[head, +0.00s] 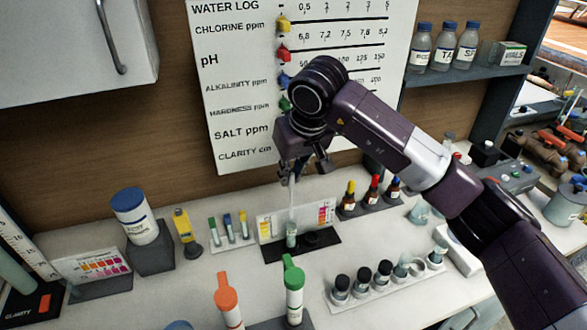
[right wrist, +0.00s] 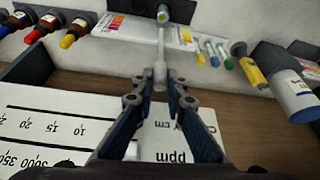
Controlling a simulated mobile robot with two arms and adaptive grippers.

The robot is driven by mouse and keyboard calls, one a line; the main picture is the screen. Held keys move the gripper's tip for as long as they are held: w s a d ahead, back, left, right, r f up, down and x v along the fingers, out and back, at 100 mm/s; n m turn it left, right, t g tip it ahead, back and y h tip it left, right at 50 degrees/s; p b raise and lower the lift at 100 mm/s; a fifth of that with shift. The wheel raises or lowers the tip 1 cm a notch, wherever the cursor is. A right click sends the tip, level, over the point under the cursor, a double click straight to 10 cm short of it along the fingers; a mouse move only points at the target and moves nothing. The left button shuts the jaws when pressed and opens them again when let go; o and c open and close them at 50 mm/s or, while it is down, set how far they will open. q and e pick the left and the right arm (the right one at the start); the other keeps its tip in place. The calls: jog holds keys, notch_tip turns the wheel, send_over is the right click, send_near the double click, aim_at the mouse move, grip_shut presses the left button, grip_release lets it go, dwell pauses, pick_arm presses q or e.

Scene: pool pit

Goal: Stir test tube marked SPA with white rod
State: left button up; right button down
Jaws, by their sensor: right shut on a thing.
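My right gripper (head: 291,178) is shut on the white rod (head: 292,203), which hangs upright below it. In the right wrist view, the gripper (right wrist: 160,88) pinches the thick end of the rod (right wrist: 161,48). A test tube (head: 291,236) with pale green contents stands on a black base in front of a color chart. It also shows in the right wrist view (right wrist: 163,14). The rod's lower end meets the tube's mouth; how deep it reaches inside I cannot tell. No SPA marking can be read on the tube. My left gripper is out of view.
Red and yellow dropper bottles (head: 372,190) stand right of the tube; capped strips (head: 228,229) stand left. Orange-capped (head: 228,302) and green-capped (head: 293,285) tubes stand nearer. The water log board (head: 236,138) is behind my gripper.

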aim_at(292, 184)
jog(key=shift+a+f, duration=0.15)
jog(key=shift+f, duration=0.75)
jog(key=shift+f+b, duration=0.15)
jog(key=shift+b, duration=0.2)
jog(key=shift+f, duration=0.15)
jog(key=shift+f+b, duration=0.5)
jog(key=shift+b, duration=0.1)
jog(key=shift+f+b, duration=0.35)
jog(key=shift+f, duration=0.05)
